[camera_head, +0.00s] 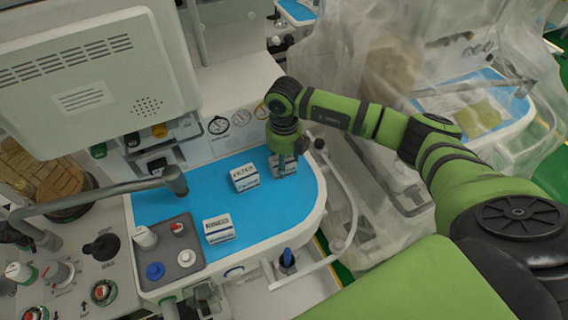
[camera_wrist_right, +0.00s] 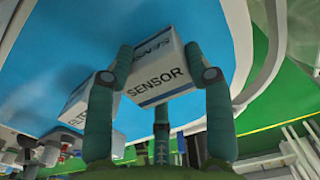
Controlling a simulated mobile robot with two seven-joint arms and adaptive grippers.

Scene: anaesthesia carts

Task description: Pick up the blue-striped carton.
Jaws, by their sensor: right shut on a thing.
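In the head view this carton is largely hidden behind the gripper, at the right part of the blue mat. Whether it touches the mat is hard to tell. Two other white printed cartons stand to its left: a middle carton (camera_head: 244,178) and one marked RINGS (camera_head: 219,229). My left gripper is not in view.
The blue mat (camera_head: 180,205) covers the cart's worktop. A grey panel with knobs (camera_head: 184,260) lies at its left front, and a grey bent tube (camera_head: 110,188) reaches over the left edge. A white rail (camera_head: 350,205) curves round the right. Bare mat surrounds the cartons.

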